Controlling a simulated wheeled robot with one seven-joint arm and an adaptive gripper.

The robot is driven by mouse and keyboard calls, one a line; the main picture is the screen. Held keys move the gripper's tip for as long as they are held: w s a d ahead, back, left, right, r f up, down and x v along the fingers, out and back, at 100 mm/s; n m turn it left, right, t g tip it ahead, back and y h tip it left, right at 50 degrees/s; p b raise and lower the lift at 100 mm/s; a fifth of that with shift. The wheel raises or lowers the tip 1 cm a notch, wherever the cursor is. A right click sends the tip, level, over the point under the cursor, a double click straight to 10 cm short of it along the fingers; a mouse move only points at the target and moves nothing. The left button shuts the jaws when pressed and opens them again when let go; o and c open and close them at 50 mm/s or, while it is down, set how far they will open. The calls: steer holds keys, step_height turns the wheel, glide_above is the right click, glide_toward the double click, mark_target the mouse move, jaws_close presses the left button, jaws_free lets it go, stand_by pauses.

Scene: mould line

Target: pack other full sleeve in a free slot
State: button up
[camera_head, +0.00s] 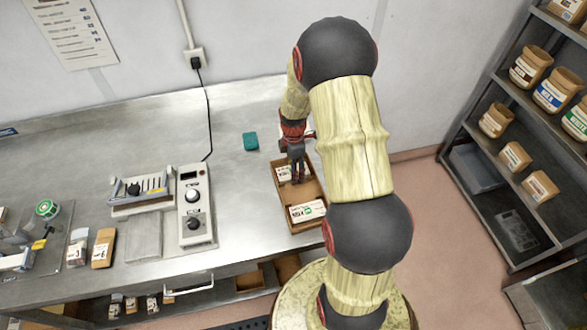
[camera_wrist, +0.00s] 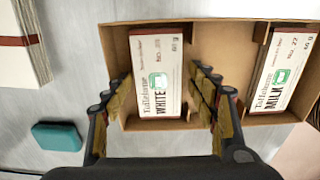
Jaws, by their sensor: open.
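An open cardboard box (camera_head: 315,187) lies on the steel counter, partly hidden by my arm. In the wrist view the box (camera_wrist: 222,123) holds a sleeve marked WHITE (camera_wrist: 156,60) on the left and one marked MILK (camera_wrist: 281,72) on the right. The middle slot between them is empty. My gripper (camera_wrist: 163,88) is open, with one finger on each side of the WHITE sleeve; contact cannot be told. In the head view my gripper (camera_head: 296,172) is over the box's far end.
A teal block (camera_head: 250,141) lies left of the box. A control unit (camera_head: 194,205) and mould stand (camera_head: 142,192) are further left. A white stack with a dark red band (camera_wrist: 22,42) shows in the wrist view.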

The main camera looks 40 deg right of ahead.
steer(key=shift+o, duration=0.5)
steer(key=shift+r, duration=0.1)
steer(key=shift+r, duration=0.4)
step_height(320, 180, up, 11)
